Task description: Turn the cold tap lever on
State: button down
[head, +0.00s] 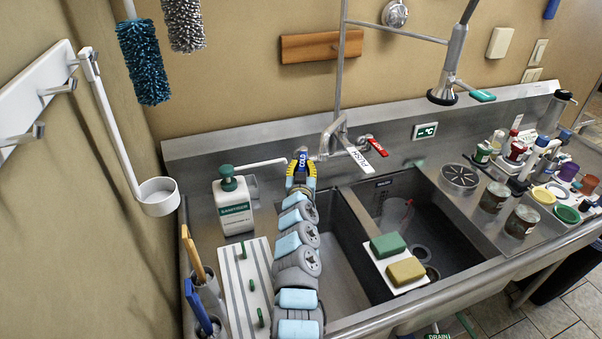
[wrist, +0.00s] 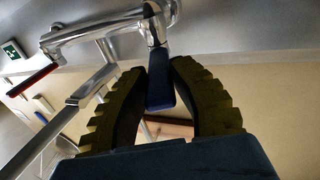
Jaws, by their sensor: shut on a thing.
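The cold tap lever (head: 302,161) is blue with a COLD label, at the left end of the wall faucet (head: 340,140) in the head view. My gripper (head: 300,177) reaches up to it from below, with yellow ridged fingers on both sides of the lever. In the wrist view my gripper (wrist: 172,95) is shut on the blue lever (wrist: 160,88), which hangs between the two fingers near their tips. The red lever (head: 376,146) is on the right of the faucet and also shows in the wrist view (wrist: 32,81).
A white sanitizer bottle (head: 233,205) stands left of my gripper. A white board (head: 395,264) with green and yellow sponges spans the sink (head: 345,270). Jars (head: 522,220) and small containers crowd the right counter. A spray head (head: 446,90) hangs above the right basin.

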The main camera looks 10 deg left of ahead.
dwell(0.4)
jog(key=c, duration=0.9)
grip_release()
jog(key=shift+f, duration=0.1)
jog(key=shift+s+f, duration=0.15)
jog(key=shift+s, duration=0.55)
jog(key=shift+s+d, duration=0.2)
jog(key=shift+s, duration=0.45)
jog(key=shift+s+d+r, duration=0.15)
jog(key=shift+s, duration=1.05)
jog(key=shift+s+d+r, duration=0.1)
jog(key=shift+s, duration=1.05)
